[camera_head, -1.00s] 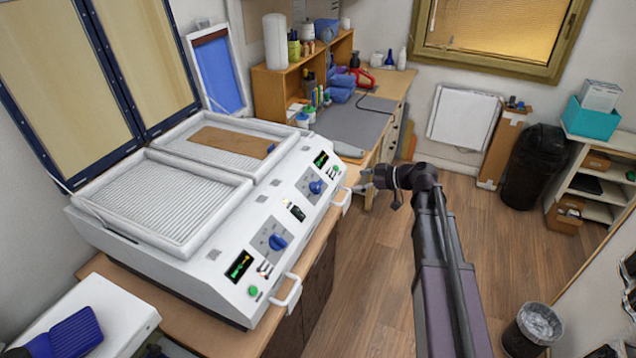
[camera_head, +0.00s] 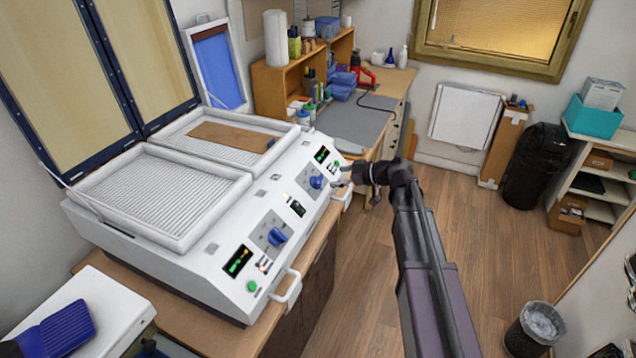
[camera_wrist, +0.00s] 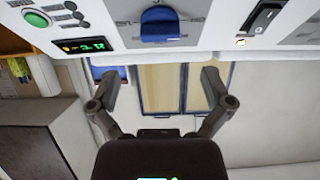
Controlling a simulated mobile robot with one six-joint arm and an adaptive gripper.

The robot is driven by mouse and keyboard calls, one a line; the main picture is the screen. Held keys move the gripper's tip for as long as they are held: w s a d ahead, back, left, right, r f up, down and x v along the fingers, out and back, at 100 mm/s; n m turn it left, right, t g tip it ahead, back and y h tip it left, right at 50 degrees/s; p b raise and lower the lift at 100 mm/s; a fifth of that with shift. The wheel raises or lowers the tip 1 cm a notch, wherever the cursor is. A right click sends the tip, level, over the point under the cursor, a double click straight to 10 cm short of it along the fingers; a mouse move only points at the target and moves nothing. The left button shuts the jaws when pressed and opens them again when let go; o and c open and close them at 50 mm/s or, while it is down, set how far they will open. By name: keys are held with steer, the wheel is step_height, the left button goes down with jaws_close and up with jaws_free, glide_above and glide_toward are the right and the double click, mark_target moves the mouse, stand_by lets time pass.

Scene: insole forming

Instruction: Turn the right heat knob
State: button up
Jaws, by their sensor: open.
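The right heat knob (camera_head: 316,182) is a blue knob on the sloped front panel of the white forming machine (camera_head: 230,285). In the wrist view the blue knob (camera_wrist: 160,25) shows at the top, ahead of the fingertips. My gripper (camera_head: 340,184) is just right of this knob in the head view. In the wrist view my gripper (camera_wrist: 157,80) has its two fingers spread wide with nothing between them. The fingers appear apart from the knob. The left heat knob (camera_head: 276,236) sits lower on the same panel.
A green button (camera_wrist: 36,18) and a lit display (camera_wrist: 84,45) are beside the knob in the wrist view. A white handle (camera_head: 289,290) juts from the machine's front. A brown board (camera_head: 232,137) lies on the far bed. Open floor is at right.

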mark_target(319, 178)
steer(key=shift+b+x, duration=1.05)
steer(key=shift+x, duration=2.35)
steer(key=c, duration=1.1)
